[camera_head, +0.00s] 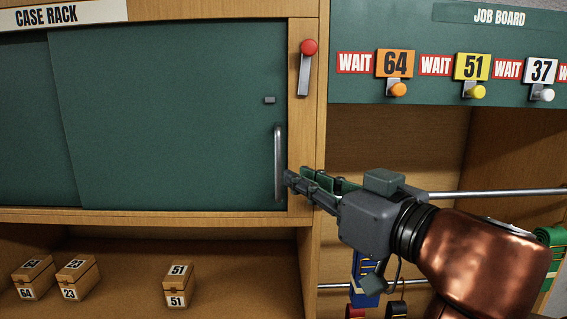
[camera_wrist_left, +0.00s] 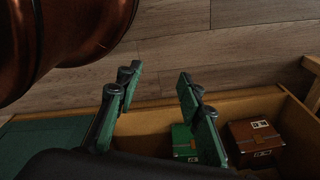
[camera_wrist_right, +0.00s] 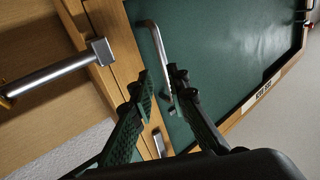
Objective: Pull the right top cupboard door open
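The right top cupboard door (camera_head: 165,120) is a green panel set in a wooden frame and looks closed. Its upright silver handle (camera_head: 279,160) is near its right edge; it also shows in the right wrist view (camera_wrist_right: 154,45). My right gripper (camera_head: 289,178) is just right of the handle's lower part. In the right wrist view its fingers (camera_wrist_right: 159,82) are apart, with part of the handle showing between or just beyond them; contact is unclear. My left gripper (camera_wrist_left: 158,77) is open and empty in the left wrist view, outside the head view.
A red-knobbed silver lever (camera_head: 306,67) is on the frame post right of the door. A metal rail (camera_head: 490,193) crosses the open bay at right, below the job board (camera_head: 480,40). Small numbered boxes (camera_head: 179,286) stand on the shelf below. Cases (camera_wrist_left: 254,140) lie below my left gripper.

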